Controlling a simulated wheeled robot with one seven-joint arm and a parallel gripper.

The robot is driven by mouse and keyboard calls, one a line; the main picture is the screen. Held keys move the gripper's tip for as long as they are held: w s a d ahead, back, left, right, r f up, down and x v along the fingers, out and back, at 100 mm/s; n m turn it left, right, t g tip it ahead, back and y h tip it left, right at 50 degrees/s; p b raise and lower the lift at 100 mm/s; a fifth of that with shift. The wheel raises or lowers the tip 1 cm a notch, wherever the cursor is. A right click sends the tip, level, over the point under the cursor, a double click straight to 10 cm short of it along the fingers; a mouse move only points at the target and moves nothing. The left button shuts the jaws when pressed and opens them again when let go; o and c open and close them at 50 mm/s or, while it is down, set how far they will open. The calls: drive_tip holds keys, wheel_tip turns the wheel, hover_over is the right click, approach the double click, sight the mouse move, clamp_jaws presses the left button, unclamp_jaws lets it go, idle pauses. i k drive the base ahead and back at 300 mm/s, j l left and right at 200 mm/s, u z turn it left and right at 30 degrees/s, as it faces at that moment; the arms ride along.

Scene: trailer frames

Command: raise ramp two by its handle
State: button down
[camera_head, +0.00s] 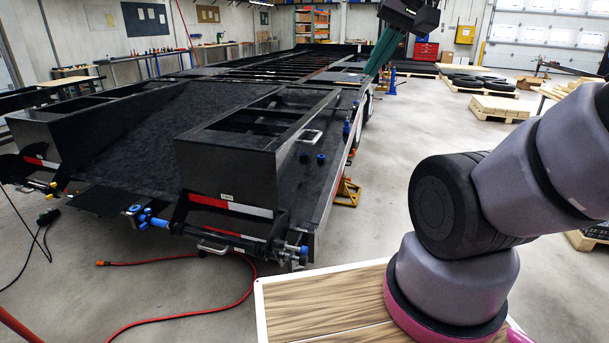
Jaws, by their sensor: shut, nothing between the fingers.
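A black flatbed trailer (150,125) stands left of centre with its near end toward me. Two black box-like sections stand at that end, one on the left (75,125) and one on the right (225,165). A small label on the right one is too small to read; I cannot tell which part is ramp two. A light metal handle (310,136) shows beside the right section, and another bar handle (213,249) sits low at the near edge. My gripper (372,72) is at the top, its teal fingers together and empty, pointing down, apart from both handles.
A red hose (190,317) and a black cable (38,240) lie on the floor at the near left. Pallets (499,107) and tyres (480,82) lie farther right. The floor between is clear.

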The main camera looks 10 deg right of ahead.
sight(223, 169)
drive_tip(key=i+l, duration=0.1)
drive_tip(key=l, duration=0.25)
drive_tip(key=i+l, duration=0.1)
drive_tip(key=l, duration=0.25)
drive_tip(key=i+l, duration=0.25)
drive_tip(key=l, duration=0.15)
drive_tip(key=i+l, duration=0.25)
drive_tip(key=l, duration=0.15)
drive_tip(key=i+l, duration=0.2)
drive_tip(key=l, duration=0.25)
drive_tip(key=i+j, duration=0.15)
drive_tip(key=i, duration=0.3)
drive_tip(key=i+j+u, duration=0.1)
drive_tip(key=i, duration=0.3)
drive_tip(key=i+j, duration=0.3)
